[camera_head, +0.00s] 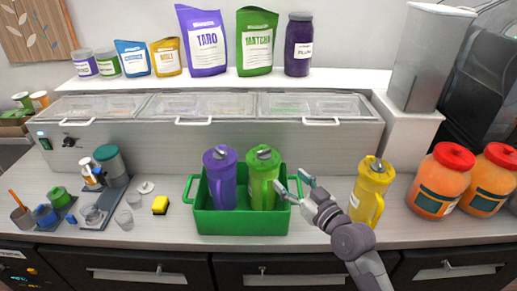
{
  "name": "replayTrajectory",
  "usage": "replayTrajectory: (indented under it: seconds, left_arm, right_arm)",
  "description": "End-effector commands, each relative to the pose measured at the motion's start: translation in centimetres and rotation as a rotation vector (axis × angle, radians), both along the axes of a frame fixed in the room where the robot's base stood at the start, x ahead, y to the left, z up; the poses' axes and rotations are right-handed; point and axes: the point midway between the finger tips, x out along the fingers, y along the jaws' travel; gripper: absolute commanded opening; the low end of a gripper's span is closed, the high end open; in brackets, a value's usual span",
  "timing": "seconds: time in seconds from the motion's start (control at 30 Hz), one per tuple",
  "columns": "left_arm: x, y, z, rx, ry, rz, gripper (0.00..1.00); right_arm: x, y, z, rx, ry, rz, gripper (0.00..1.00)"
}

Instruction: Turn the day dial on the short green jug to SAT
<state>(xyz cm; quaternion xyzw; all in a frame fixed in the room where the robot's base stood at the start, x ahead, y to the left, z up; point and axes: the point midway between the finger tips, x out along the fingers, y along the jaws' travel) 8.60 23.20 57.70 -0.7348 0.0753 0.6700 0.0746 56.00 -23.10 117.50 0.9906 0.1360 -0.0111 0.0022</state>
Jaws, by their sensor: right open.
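A green jug (262,180) stands upright in the right half of a green bin (240,222), its lid and dial facing up. A purple jug (221,181) stands beside it in the same bin. The lettering on the green jug's dial is too small to read. My right gripper (293,188) is at the right end of the bin, just right of the green jug, with its fingers spread and nothing between them. Whether it touches the jug's handle I cannot tell. My left gripper is not in view.
A yellow jug (370,190) stands right of my right arm, close to it. Two orange jars (440,183) with red lids stand further right. A white topping counter (240,135) runs behind.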

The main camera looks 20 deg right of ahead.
Motion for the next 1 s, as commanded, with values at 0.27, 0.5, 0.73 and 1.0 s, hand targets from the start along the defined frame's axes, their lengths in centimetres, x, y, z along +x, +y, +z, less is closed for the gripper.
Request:
replayTrajectory:
  seconds: [0.27,0.5,0.73,1.0]
  left_arm:
    - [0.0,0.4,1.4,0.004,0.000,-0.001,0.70]
    - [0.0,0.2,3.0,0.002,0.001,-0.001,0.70]
    - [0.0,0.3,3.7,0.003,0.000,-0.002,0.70]
    - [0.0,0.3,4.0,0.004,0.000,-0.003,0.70]
  right_arm:
    - [2.9,0.5,1.3,0.007,-0.024,-0.004,0.69]
    - [7.9,1.9,1.3,0.008,-0.023,-0.003,0.69]
    - [11.6,3.0,0.9,0.006,-0.020,-0.003,0.69]
    - [13.4,3.5,0.8,0.005,-0.021,-0.003,0.69]
